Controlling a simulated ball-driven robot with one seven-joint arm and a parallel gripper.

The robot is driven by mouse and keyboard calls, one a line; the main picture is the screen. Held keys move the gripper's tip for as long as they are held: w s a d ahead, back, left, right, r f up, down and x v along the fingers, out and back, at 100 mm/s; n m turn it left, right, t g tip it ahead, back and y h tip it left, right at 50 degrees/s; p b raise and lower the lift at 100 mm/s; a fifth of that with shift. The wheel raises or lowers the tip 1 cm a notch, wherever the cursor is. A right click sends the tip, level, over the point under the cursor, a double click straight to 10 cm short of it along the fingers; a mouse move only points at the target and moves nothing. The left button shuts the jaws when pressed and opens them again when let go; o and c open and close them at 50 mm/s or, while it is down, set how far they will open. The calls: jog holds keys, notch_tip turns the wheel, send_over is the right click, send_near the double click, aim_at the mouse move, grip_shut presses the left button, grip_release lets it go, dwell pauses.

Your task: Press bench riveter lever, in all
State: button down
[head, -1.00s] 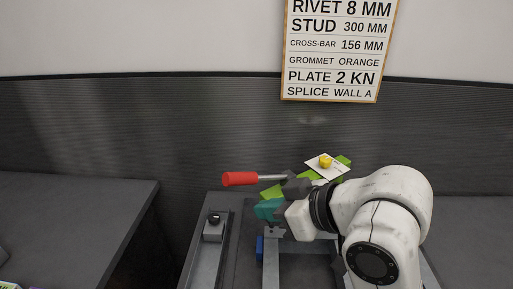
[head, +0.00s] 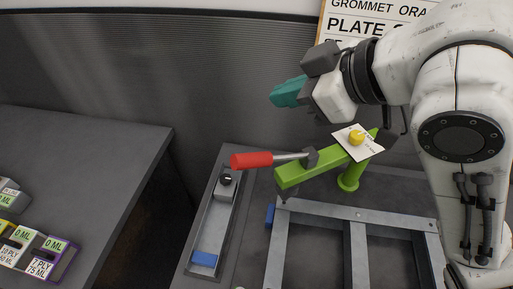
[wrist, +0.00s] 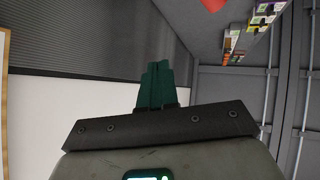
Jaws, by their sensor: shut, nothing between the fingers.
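The bench riveter (head: 305,172) is a green arm on a green post, on the dark bench at the centre of the head view. Its lever has a red grip (head: 251,160) and a metal rod, and it points left, lying nearly level. My gripper (head: 274,97) has teal fingers, is shut and empty, and is up above and behind the lever, apart from it. In the wrist view the shut fingers (wrist: 157,84) point up, and part of the red grip (wrist: 213,4) shows at the top edge.
A grey metal frame (head: 357,245) lies in front. A rail with a black knob (head: 214,222) stands left of it. Labelled boxes (head: 32,247) sit on the left table. The sign (head: 347,28) hangs behind my arm.

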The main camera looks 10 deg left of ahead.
jog(key=shift+f, duration=0.1)
jog(key=b, duration=0.6)
send_over(264, 159)
jog(key=f, duration=0.6)
jog(key=shift+w+d+f, duration=0.25)
jog(key=shift+d+f, duration=0.1)
jog(key=shift+s+a+f+b, duration=0.15)
jog(key=shift+a+f+b, duration=0.15)
jog(key=shift+f+b, duration=0.25)
jog(key=shift+f, duration=0.15)
dwell(0.5)
jog(key=shift+s+a+f, duration=0.1)
jog(key=shift+f, duration=0.2)
